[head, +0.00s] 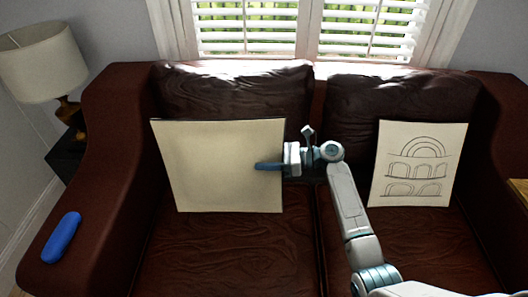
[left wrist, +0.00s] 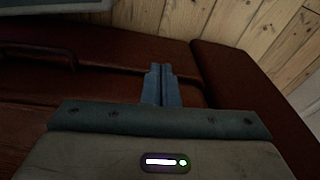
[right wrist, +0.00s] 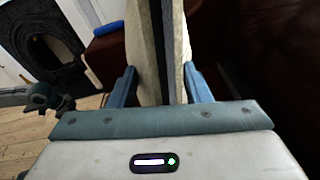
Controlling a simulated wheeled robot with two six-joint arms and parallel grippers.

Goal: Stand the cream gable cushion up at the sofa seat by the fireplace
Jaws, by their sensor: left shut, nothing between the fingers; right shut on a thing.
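A cream cushion (head: 225,165), plain on the face I see, is upright over the left sofa seat in front of the back cushion. Whether its lower edge touches the seat is unclear. My right gripper (head: 270,166) is shut on its right edge; the right wrist view shows the cushion (right wrist: 150,45) edge-on between the fingers. No gable drawing shows on this face. My left gripper (left wrist: 162,85) is shut and empty, outside the head view. The dark fireplace (right wrist: 38,38) shows at upper left in the right wrist view, beyond the sofa's left arm.
A cushion with drawn arches (head: 418,165) stands against the right backrest. The dark red leather sofa (head: 230,255) has a blue object (head: 61,237) on its left arm. A lamp (head: 43,62) stands behind that arm. The front of the left seat is clear.

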